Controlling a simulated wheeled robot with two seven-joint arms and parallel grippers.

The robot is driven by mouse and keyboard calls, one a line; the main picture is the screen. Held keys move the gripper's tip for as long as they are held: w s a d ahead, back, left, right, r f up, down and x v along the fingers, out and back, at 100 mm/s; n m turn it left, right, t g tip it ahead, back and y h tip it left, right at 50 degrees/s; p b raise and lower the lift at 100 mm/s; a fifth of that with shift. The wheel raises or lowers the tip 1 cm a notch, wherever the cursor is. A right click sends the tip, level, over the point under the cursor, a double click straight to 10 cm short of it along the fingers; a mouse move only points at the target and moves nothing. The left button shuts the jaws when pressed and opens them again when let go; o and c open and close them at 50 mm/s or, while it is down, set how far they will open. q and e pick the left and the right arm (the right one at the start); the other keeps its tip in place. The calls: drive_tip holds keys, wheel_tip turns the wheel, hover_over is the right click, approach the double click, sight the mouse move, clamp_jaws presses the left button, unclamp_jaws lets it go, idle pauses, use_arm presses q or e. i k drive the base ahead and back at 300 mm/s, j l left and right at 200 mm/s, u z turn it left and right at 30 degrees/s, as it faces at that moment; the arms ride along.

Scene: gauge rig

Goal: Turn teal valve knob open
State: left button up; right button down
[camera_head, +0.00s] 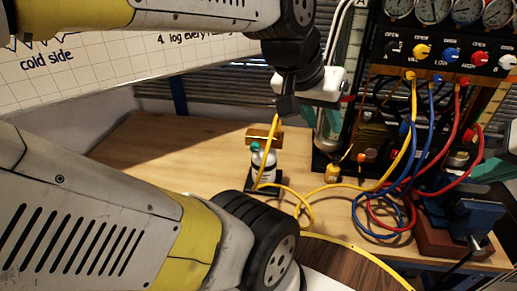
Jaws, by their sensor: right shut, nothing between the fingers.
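A small teal knob (256,146) tops a white bottle-like cylinder (263,165) standing on a dark base on the wooden bench. A yellow hose (268,150) runs up past it. My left gripper (290,103), with a black wrist and white body, hangs above and right of the knob, apart from it. Its fingers are dark and partly hidden, close to the hose's upper end; I cannot tell whether they grip it. My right gripper (483,173) shows only partly at the right edge, near the hoses and far from the knob, shut and empty.
A black gauge panel (440,52) with coloured knobs stands at the back right. Yellow, blue and red hoses (385,215) loop over the bench's right side. A blue vise (475,215) stands front right. The bench (165,150) is clear left of the cylinder.

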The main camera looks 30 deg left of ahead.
sight(254, 146)
drive_tip(key=j+u, duration=0.15)
drive_tip(key=u, duration=1.05)
drive_tip(key=i+l, duration=0.05)
